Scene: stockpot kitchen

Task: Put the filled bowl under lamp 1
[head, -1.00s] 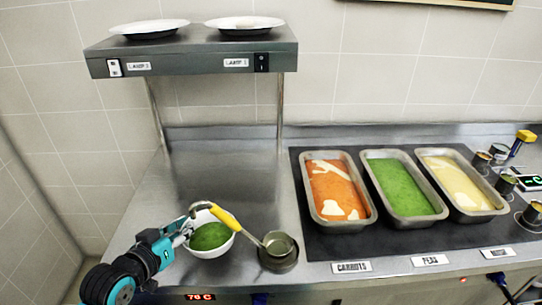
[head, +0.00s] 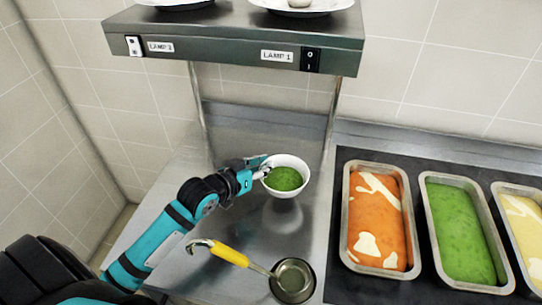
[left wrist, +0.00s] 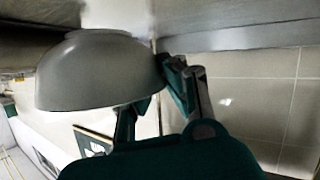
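The white bowl (head: 299,189) holds green soup (head: 284,179). In the head view it is over the steel counter, in front of the shelf's lamp 1 side; its reflection shows beneath, and it seems slightly raised. My left gripper (head: 262,170) is shut on the bowl's left rim. In the left wrist view the bowl (left wrist: 95,75) shows tilted, its edge by the fingers (left wrist: 155,98). The lamp 1 label (head: 277,56) is on the shelf's right, beside a black switch (head: 311,59). The lamp 2 label (head: 160,46) is on the left. My right gripper is not in view.
Trays of orange (head: 375,222) and green (head: 458,232) food stand to the right. Posts (head: 332,112) carry the shelf (head: 225,50). Counter left of the bowl is clear.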

